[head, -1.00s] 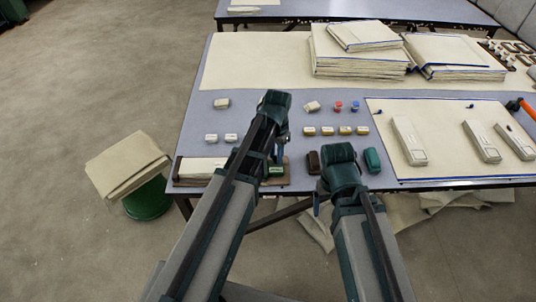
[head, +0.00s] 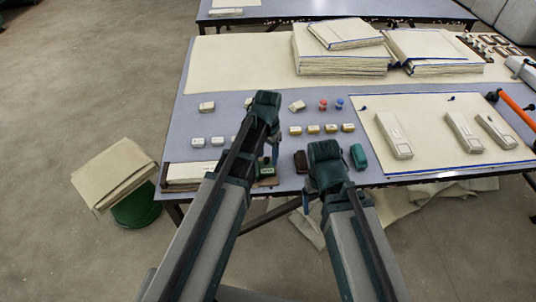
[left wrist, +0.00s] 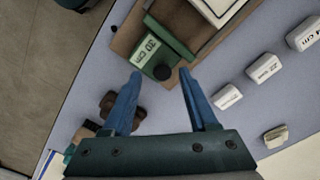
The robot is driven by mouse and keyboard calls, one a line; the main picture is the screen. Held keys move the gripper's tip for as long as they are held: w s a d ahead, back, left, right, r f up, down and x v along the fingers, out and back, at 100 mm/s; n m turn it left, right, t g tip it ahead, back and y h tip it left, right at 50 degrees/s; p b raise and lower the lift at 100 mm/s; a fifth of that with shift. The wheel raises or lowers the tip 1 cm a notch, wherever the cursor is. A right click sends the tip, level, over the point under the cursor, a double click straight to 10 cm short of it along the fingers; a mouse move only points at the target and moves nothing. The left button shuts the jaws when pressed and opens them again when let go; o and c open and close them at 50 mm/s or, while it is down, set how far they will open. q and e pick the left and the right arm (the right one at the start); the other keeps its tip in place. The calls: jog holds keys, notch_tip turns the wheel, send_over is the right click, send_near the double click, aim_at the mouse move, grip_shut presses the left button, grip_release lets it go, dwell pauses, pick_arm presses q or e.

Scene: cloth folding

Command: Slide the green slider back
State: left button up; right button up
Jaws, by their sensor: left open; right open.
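The green slider (left wrist: 168,47) carries a "30 cm" label and a black round knob (left wrist: 162,72). It sits across a brown-edged board at the table's front left; a little of it shows in the head view (head: 266,171), partly hidden by my left arm. My left gripper (left wrist: 160,74) is open, its blue fingertips on either side of the knob in the wrist picture. I cannot tell whether they touch it. My right gripper (head: 307,203) is open at the table's front edge, to the right of the slider, its fingers mostly hidden.
A brown block (head: 300,162) and a green block (head: 358,156) stand near my right gripper. Small labelled blocks (head: 313,129) stand in a row behind. A cloth-covered panel (head: 430,150) with pale bars lies at the right. Stacked cloths (head: 342,62) are at the back.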

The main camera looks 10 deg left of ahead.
aim_at(268, 158)
pick_arm(q)
notch_tip(268, 158, up, 14)
jog(key=p, duration=1.3)
jog(key=shift+f, duration=0.25)
pick_arm(e)
notch_tip(268, 158, up, 14)
jog(key=shift+f, duration=0.25)
